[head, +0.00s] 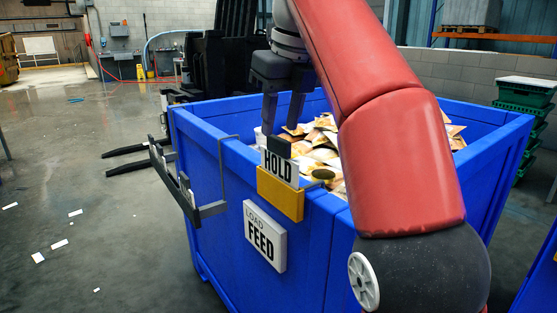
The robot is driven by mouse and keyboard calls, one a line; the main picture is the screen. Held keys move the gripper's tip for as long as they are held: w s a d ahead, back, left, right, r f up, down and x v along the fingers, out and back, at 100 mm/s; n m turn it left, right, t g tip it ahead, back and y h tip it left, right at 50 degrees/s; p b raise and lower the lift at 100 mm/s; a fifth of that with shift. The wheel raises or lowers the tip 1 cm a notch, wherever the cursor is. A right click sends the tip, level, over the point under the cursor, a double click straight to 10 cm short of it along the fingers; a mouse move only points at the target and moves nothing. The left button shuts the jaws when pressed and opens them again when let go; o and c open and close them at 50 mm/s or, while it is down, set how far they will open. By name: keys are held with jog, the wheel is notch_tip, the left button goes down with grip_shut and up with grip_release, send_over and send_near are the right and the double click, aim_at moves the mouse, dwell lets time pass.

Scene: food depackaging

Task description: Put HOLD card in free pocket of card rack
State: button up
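The white HOLD card (280,168) stands upright in a yellow holder (279,195) on the near-left wall of a blue bin. A dark tab (278,147) is at the card's top. My gripper (282,124) points down just above the tab, its two dark fingers apart with a gap between them. I cannot tell whether the left fingertip touches the tab. A dark grey rack (188,192), apparently the card rack, hangs on a bracket at the bin's left corner. It is seen edge-on, with small white pieces on it, so which pocket is free is unclear.
The blue bin (325,245) holds many food packets (318,150). A LOAD FEED sign (264,236) is fixed on its outer wall. My red arm covers the bin's middle. A black forklift (215,60) stands behind, its forks reaching left. Paper scraps lie on open floor at left.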

aim_at(277, 153)
jog(key=shift+s+b+x, duration=0.2)
jog(key=shift+b+x, duration=0.1)
jog(key=shift+x, duration=1.5)
jog(key=shift+s+b+x, duration=0.2)
jog(key=shift+b+x, duration=0.1)
jog(key=shift+x, duration=1.5)
jog(key=shift+d+f, duration=0.1)
jog(key=shift+c, duration=0.5)
grip_shut()
